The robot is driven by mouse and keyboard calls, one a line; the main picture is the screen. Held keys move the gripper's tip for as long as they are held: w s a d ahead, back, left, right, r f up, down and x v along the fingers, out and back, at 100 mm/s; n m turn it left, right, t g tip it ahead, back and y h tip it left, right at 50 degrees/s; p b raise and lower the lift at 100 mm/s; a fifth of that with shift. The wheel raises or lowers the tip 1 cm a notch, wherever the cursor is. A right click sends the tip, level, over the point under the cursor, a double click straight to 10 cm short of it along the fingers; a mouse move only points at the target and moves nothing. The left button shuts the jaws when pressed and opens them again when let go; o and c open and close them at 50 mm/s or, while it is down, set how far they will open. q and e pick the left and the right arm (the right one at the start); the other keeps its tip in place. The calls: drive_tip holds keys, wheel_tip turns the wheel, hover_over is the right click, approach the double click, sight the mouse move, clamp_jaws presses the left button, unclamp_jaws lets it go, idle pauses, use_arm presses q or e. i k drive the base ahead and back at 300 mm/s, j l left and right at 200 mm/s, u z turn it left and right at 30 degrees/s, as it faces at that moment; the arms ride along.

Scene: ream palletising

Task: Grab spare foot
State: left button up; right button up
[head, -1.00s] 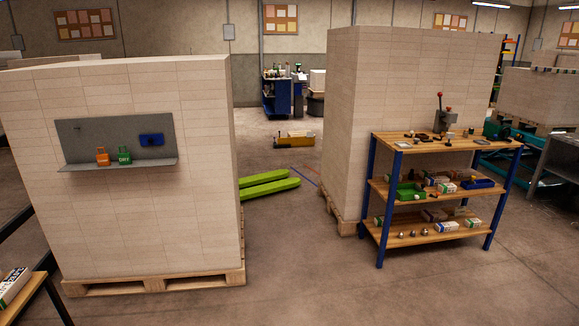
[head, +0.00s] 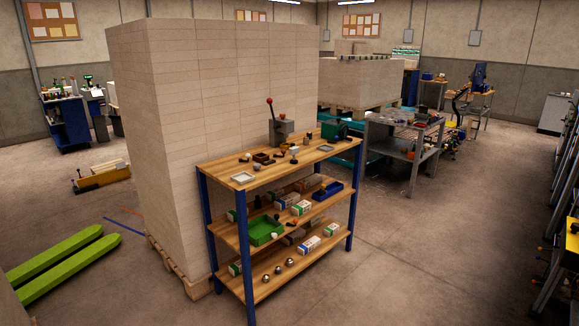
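No spare foot can be made out for certain at this distance. A wooden workbench with blue legs (head: 228,236) stands near the middle of the head view, with a top and two lower shelves. On its bottom shelf are small rounded metallic pieces (head: 278,270); I cannot tell what they are. The middle shelf holds a green tray (head: 266,231), a blue tray (head: 328,191) and several small boxes (head: 301,208). The top carries a lever press (head: 282,130) and several small parts too small to name. Neither of my grippers is in view.
A tall stack of pale reams (head: 215,90) on a pallet stands right behind the bench. Green forks (head: 62,265) lie at the lower left. A grey metal table (head: 390,138) stands behind to the right. The floor (head: 430,240) right of the bench is open.

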sight(293, 151)
drive_tip(key=i+z, duration=0.45)
drive_tip(key=i, duration=0.85)
